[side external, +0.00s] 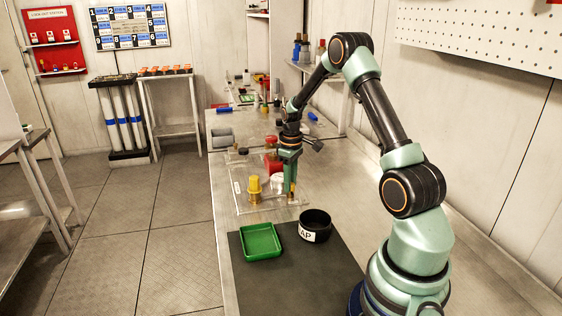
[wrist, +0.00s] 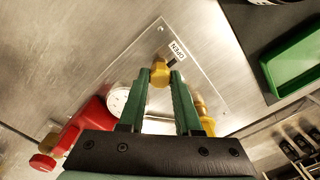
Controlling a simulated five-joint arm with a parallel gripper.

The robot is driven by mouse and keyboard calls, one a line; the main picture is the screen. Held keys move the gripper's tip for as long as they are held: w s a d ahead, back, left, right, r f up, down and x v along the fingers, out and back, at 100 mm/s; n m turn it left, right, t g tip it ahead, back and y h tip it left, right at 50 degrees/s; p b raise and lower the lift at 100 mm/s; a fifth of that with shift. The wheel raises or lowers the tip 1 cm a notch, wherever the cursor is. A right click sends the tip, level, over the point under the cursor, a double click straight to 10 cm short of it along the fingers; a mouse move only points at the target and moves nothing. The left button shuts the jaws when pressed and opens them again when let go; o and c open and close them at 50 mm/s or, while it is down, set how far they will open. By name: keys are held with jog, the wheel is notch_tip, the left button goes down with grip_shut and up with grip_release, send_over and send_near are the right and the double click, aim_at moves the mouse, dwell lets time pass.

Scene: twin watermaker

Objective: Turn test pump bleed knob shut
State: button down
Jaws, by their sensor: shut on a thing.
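The bleed knob (wrist: 160,73) is a small brass-yellow knob between my fingertips in the wrist view. My gripper (wrist: 163,76) is shut on it, one green finger on each side. A label (wrist: 178,50) beside the knob seems to read "OPEN". In the side view, my gripper (side external: 290,190) points straight down at the near right of a clear plate (side external: 240,206). The fingers hide most of the knob there. The red test pump body (wrist: 85,122) and a round white gauge (wrist: 118,100) lie behind the fingers in the wrist view.
A yellow-topped fitting (side external: 254,184) stands on the plate left of my gripper. A green tray (side external: 261,241) and a black labelled cup (side external: 314,226) sit on the dark mat (side external: 285,275) nearer the camera. Bottles and tools crowd the bench farther back.

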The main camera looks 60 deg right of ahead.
jog(key=shift+m, duration=0.3)
jog(key=m, duration=0.3)
jog(key=shift+m, duration=0.4)
jog(key=m, duration=0.4)
jog(key=shift+m, duration=0.3)
jog(key=m, duration=0.8)
jog(key=shift+m, duration=0.3)
jog(key=c, duration=0.6)
grip_release()
